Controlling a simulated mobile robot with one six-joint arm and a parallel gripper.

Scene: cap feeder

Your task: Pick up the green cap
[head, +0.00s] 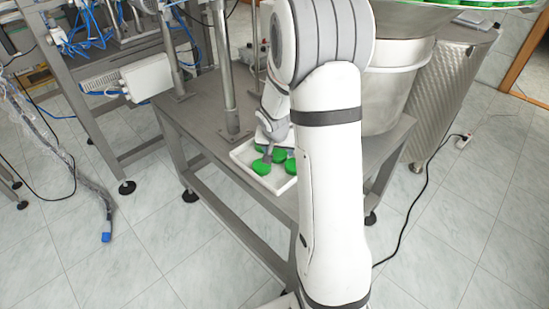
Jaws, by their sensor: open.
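Several green caps lie in a white tray on the metal table, partly hidden by my arm and gripper. One green cap (261,168) shows at the front left of the tray, and another green cap (279,155) is just behind it to the right. My gripper (268,157) is open, low over the tray among the caps. A finger appears close to the front left cap; I cannot tell whether it touches. My arm hides the tray's right part.
The white tray (269,185) has a low rim and sits on the grey metal table (203,118). A steel post (229,95) stands behind it on the left. A large metal bowl (397,85) stands to the right. A black cable (421,195) lies on the tiled floor.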

